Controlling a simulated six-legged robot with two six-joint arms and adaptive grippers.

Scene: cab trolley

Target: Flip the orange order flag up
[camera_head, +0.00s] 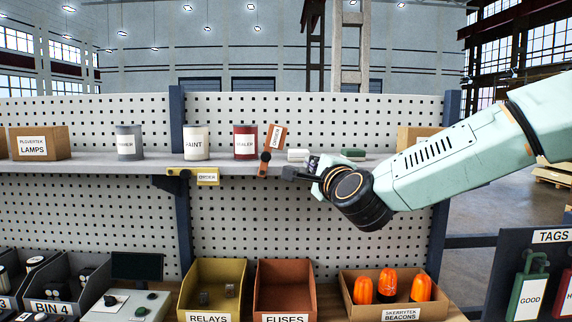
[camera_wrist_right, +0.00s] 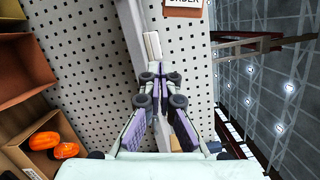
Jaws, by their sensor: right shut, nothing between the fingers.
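The orange order flag (camera_head: 276,138) stands up above the shelf edge, leaning slightly to the right, on an orange arm with a dark pivot at the shelf front. Part of its plate shows at the top edge of the right wrist view (camera_wrist_right: 184,6). My right gripper (camera_head: 288,173) is shut and empty, just right of the flag's lower arm and level with the shelf edge. I cannot tell whether it touches the arm. Its closed fingers also show in the wrist view (camera_wrist_right: 161,85). My left gripper is out of view.
A yellow order flag (camera_head: 207,177) lies sideways at the shelf front. Cans, including the red sealer can (camera_head: 245,142), stand on the shelf (camera_head: 110,166). Below are a relays bin (camera_head: 214,270), a fuses bin (camera_head: 284,275) and a beacons box (camera_head: 372,312).

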